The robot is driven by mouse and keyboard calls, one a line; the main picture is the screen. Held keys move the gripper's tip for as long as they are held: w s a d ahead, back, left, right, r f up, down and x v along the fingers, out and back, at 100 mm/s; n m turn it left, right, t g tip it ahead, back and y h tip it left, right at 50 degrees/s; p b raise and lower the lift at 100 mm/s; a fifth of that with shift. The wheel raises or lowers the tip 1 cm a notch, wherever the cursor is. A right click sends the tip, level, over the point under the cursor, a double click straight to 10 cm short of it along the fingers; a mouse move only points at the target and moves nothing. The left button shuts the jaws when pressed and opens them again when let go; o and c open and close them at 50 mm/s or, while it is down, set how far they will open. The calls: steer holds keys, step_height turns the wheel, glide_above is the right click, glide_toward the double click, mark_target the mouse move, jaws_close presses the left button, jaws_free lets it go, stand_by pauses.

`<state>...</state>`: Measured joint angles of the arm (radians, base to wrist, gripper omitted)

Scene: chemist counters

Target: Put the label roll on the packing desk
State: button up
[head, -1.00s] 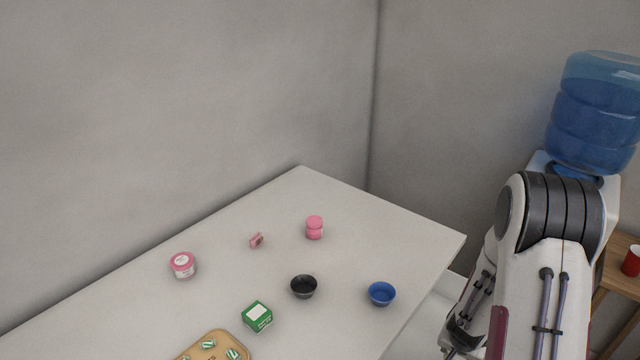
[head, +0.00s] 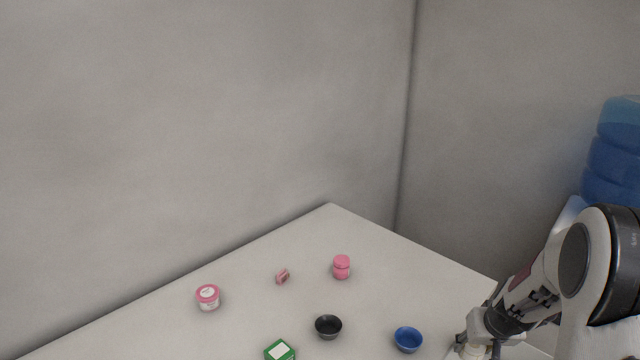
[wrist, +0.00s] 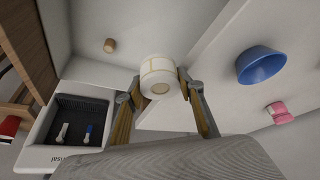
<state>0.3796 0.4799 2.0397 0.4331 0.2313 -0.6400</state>
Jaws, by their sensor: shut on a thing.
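The label roll (wrist: 158,70), a white cylinder with pale yellow lines, sits between the fingers of my gripper (wrist: 160,84) in the wrist view. My gripper is shut on it. In the head view my gripper (head: 474,344) is low at the right edge of a white desk (head: 262,262), and a pale part of the roll may show there. The wrist view shows the desk edge running diagonally beside the roll. I cannot tell the roll's height above the desk, or whether this is the packing desk.
On the desk are a blue bowl (head: 408,340), a black bowl (head: 328,327), a pink jar (head: 341,267), a pink-lidded tub (head: 208,297), a small pink item (head: 282,277) and a green box (head: 279,350). A water cooler (head: 612,150) stands right. A small brown cylinder (wrist: 109,45) shows in the wrist view.

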steer(key=w+r, duration=0.1)
steer(key=w+a+r+n, duration=0.1)
steer(key=shift+w+a+r, duration=0.1)
steer(key=shift+w+r, duration=0.05)
steer(key=shift+r, duration=0.25)
steer(key=r, duration=0.2)
glide_above(434, 346)
steer(key=shift+f+n+y, duration=0.15)
steer(key=shift+n+y, duration=0.15)
steer(key=s+a+r, duration=0.2)
steer(key=a+r, duration=0.1)
steer(key=a, duration=0.4)
steer(key=s+a, duration=0.1)
steer(key=s, duration=0.1)
steer(key=s+a+f, duration=0.1)
steer(key=s, duration=0.1)
steer(key=s+a+f, duration=0.1)
steer(key=s, duration=0.1)
steer(key=shift+f, duration=0.25)
steer(key=shift+w, duration=0.1)
